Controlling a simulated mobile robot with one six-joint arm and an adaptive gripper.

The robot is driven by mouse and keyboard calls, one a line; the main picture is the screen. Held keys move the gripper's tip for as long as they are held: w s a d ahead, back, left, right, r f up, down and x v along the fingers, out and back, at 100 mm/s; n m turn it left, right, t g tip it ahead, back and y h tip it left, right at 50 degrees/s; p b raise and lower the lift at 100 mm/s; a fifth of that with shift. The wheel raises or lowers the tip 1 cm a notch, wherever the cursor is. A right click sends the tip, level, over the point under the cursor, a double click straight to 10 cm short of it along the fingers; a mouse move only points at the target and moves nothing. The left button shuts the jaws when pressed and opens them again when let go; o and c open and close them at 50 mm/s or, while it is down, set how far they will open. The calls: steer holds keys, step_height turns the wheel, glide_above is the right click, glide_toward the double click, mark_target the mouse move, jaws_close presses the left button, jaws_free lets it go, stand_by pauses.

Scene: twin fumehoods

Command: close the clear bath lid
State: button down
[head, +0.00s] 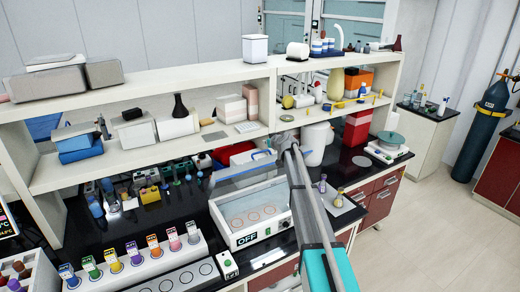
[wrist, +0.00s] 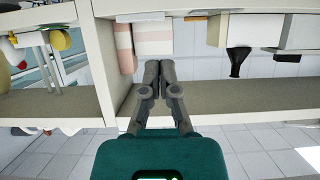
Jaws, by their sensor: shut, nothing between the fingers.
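The bath is a white box (head: 268,231) marked OFF, with red rings on its floor, on the black bench in the head view. Its clear lid (head: 243,171) stands raised and tilted at the back, so the bath is open on top. My gripper (head: 284,140) is up by the lower shelf edge, behind and above the right side of the bath. My arm crosses in front of the bath's right side. In the wrist view my gripper (wrist: 164,64) is shut and empty, pointing at the shelf. The lid is not recognisable there.
The shelf unit (head: 150,158) spans the bench just behind the bath. Pink boxes (head: 232,108) and a black flask (head: 180,106) stand on it. Colour-labelled holders (head: 135,256) lie front left. Small flasks (head: 338,198) stand right of my arm.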

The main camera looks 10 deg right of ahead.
steer(key=w+f+b, duration=0.2)
steer(key=w+a+f+b, duration=0.1)
steer(key=w+f+b, duration=0.1)
steer(key=w+a+f+b, duration=0.1)
steer(key=w+f+b, duration=0.1)
steer(key=shift+w+a+f, duration=0.2)
steer(key=shift+w, duration=0.05)
steer(key=shift+s+d+f+b, duration=0.1)
steer(key=shift+s+f+b, duration=0.1)
steer(key=shift+f+b, duration=0.2)
steer(key=shift+r, duration=0.1)
steer(key=shift+s+d, duration=0.1)
stand_by(0.5)
